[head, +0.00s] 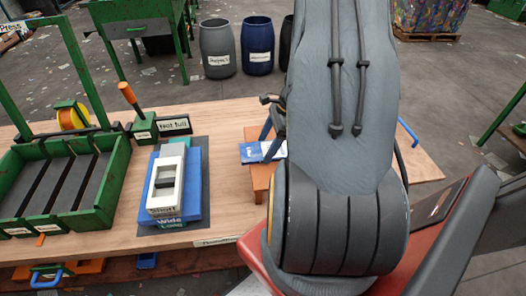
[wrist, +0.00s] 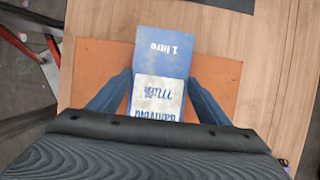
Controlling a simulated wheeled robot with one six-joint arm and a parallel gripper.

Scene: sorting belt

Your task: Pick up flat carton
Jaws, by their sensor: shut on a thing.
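The flat carton (wrist: 163,48) is blue with a white label and the words "1 litre" in the wrist view. It lies between the two blue fingers of my gripper (wrist: 160,78), which is shut on its sides. Its near end is hidden behind my gripper body. In the head view the carton (head: 252,153) shows left of my gripper fingers, partly hidden by them. It is over an orange board (wrist: 105,60); I cannot tell whether it touches it.
A green divided tray (head: 110,190) and a lever with a "Not full" sign (head: 174,127) stand further left. Barrels (head: 257,50) stand on the floor behind.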

